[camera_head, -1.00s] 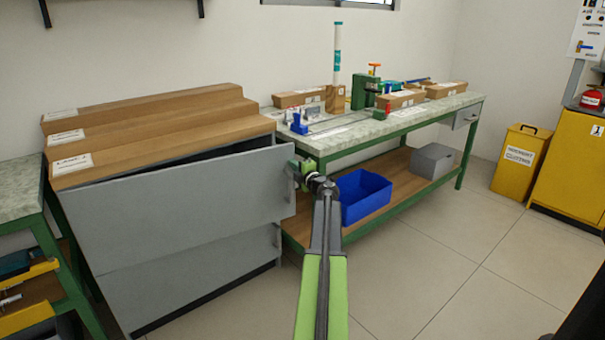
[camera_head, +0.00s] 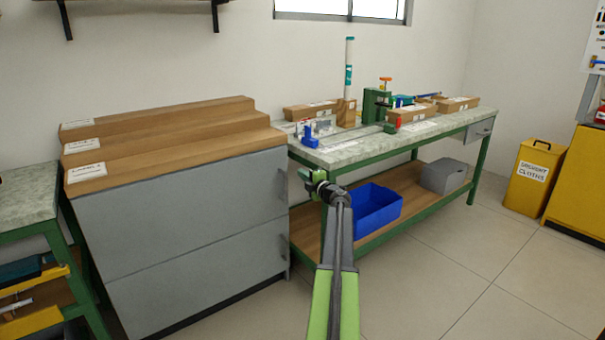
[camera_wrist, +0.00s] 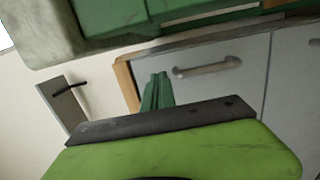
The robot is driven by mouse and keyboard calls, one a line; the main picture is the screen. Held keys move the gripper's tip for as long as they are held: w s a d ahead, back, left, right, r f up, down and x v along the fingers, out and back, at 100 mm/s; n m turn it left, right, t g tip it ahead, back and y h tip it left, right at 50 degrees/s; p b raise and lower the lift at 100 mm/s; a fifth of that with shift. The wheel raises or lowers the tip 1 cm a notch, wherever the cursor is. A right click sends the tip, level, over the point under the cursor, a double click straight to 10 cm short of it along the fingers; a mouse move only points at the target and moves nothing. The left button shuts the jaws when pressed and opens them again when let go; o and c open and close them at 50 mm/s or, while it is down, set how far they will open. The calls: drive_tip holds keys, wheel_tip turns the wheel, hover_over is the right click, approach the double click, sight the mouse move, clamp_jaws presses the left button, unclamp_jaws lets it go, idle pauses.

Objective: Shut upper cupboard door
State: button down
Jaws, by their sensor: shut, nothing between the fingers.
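The upper cupboard door (camera_head: 190,190) is a grey panel under the stepped wooden top. It lies flat against the cupboard front, in line with the lower door (camera_head: 205,268), with no visible gap. In the wrist view, the upper door (camera_wrist: 237,85) shows a grey bar handle (camera_wrist: 207,68) beside the wooden edge. My gripper (camera_head: 306,176) is just right of the cupboard, near the door's handle side, and appears apart from the door. Its green fingers (camera_wrist: 157,90) are shut and empty in the wrist view.
A green-framed workbench (camera_head: 350,152) stands right of the cupboard, close behind my gripper. Its lower shelf holds a blue bin (camera_head: 372,212) and a grey box (camera_head: 445,176). Another bench (camera_head: 25,195) stands at the left. The tiled floor (camera_head: 430,280) is clear at the front right.

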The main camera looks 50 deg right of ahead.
drive_tip(key=v, duration=1)
drive_tip(key=shift+d, duration=0.3)
drive_tip(key=shift+s, duration=0.15)
